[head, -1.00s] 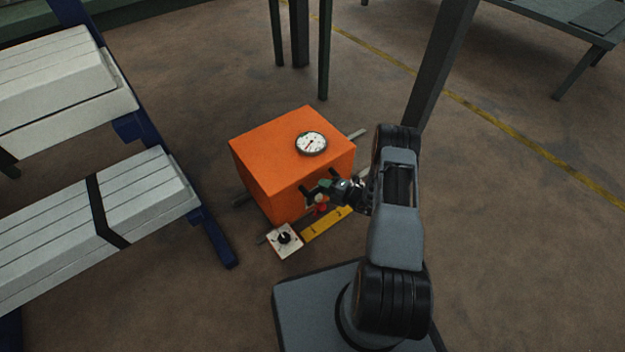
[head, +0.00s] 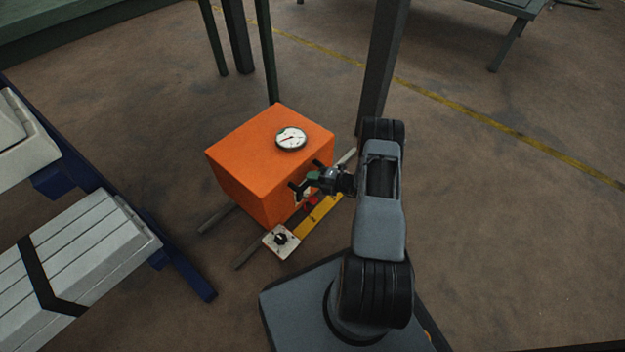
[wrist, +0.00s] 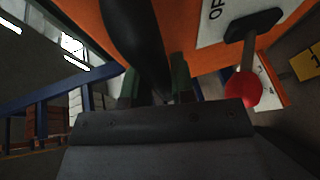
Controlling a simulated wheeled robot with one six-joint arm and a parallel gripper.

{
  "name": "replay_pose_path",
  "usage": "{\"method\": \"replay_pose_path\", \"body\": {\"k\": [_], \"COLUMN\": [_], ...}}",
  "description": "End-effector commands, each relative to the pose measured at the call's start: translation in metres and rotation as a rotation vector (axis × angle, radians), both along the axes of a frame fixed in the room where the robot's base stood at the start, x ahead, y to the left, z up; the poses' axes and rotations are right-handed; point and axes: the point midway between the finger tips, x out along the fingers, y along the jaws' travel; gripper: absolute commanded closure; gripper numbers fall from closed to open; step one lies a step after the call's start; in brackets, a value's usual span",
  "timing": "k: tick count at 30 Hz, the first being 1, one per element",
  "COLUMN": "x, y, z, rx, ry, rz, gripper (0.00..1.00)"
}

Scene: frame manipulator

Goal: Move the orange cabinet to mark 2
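The orange cabinet (head: 245,170) stands on dark rails on the floor, with a round white gauge (head: 291,138) on its top. My gripper (head: 312,179) is at the cabinet's near right face, around a black bar handle (wrist: 137,38). In the wrist view the green fingers (wrist: 156,88) lie on either side of the bar and appear closed on it. A red ball on a lever (wrist: 242,89) is right of the fingers, beside a white plate (wrist: 214,22) reading "OP". A yellow strip (head: 318,212) with dark marks lies along the cabinet's foot; its numbers cannot be read in the head view.
A white panel with a black knob (head: 282,241) is at the cabinet's near corner. A blue-framed rack with pale boards (head: 85,255) stands at left. A dark post (head: 383,70) and thin table legs (head: 266,50) stand behind. Open floor (head: 500,220) lies at right.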

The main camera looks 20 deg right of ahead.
Motion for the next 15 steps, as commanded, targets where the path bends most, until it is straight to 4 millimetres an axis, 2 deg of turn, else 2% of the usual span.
{"method": "replay_pose_path", "body": {"k": [1,7,15], "x": [0.0001,0.0,-0.0008], "y": [0.0004,0.0006,-0.0005], "z": [-0.0001,0.0,0.0005], "rx": [0.0,0.0,0.0], "ry": [0.0,0.0,0.0], "rz": [0.001,0.001,0.0], "gripper": [0.72,0.53,0.52]}}
